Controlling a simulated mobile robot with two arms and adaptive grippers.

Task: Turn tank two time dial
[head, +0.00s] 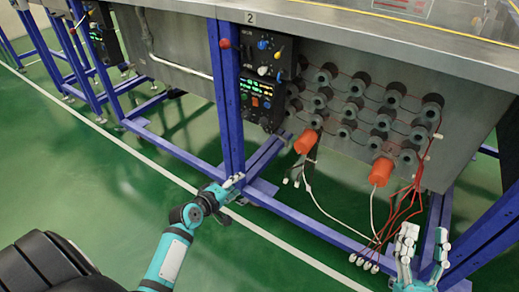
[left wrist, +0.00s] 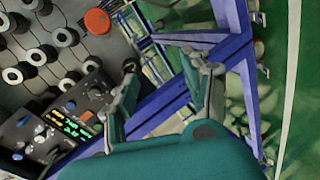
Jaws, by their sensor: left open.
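The tank two control box hangs under the counter beside the label "2" (head: 250,18). Its upper panel (head: 268,42) carries several knobs, among them a blue and a white one. Its lower panel (head: 270,90) has lit green and yellow digits and small knobs. Which knob is the time dial is too small to read. The left wrist view shows the lower panel (left wrist: 76,120) at lower left. My left gripper (head: 237,181) is open and empty, low by the blue post, below the box and apart from it. My right gripper (head: 421,246) is open and empty at lower right.
A blue frame post (head: 228,100) stands just left of the box. A red knob (head: 225,43) sits on this post. Right of the box are several round grey fittings (head: 354,107), orange plugs (head: 306,141) and hanging cables (head: 412,190). Green floor (head: 130,190) lies open at left.

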